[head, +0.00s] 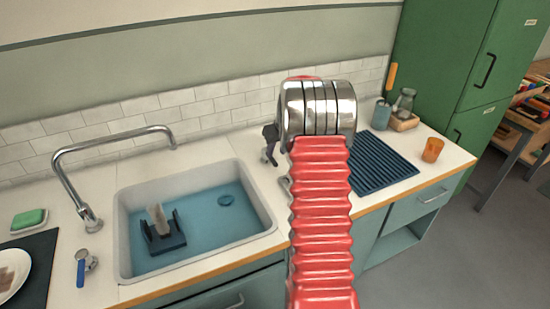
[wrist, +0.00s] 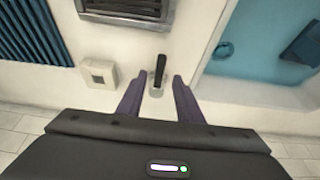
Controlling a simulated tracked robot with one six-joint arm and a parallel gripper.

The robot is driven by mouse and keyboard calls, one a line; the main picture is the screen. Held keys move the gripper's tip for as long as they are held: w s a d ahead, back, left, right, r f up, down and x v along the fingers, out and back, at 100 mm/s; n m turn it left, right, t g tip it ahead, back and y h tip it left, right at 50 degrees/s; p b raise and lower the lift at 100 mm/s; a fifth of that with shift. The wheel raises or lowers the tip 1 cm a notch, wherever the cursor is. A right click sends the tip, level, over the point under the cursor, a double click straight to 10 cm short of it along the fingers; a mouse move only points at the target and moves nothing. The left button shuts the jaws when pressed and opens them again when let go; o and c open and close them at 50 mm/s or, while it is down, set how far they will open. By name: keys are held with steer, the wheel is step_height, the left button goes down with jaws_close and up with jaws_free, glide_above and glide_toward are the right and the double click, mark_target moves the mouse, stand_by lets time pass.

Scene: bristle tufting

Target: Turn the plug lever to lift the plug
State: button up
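A small upright lever (wrist: 159,70) with a black handle on a metal base stands on the counter beside the sink. In the wrist view it appears between the fingers of my gripper (wrist: 158,98), which are apart with gaps on both sides; I see no contact. In the head view my gripper (head: 269,148) is a small dark shape behind the sink's right end, partly hidden by my arm. The round dark blue plug (head: 226,200) lies under the blue water in the sink (head: 125,245); it also shows in the wrist view (wrist: 223,50).
A dark blue holder (head: 166,243) with a pale upright piece stands in the sink. A tap (head: 92,222) and a blue-handled lever (head: 80,271) are at left. A ribbed mat (head: 385,165) and orange cup (head: 432,150) are at right.

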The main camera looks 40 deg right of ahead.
mark_target(274, 160)
steer(key=x, duration=0.5)
steer(key=shift+w+f, duration=0.15)
steer(key=shift+f, duration=0.2)
steer(key=shift+c, duration=0.4)
jaws_close()
steer(key=shift+d, duration=0.4)
steer(key=shift+a, duration=0.15)
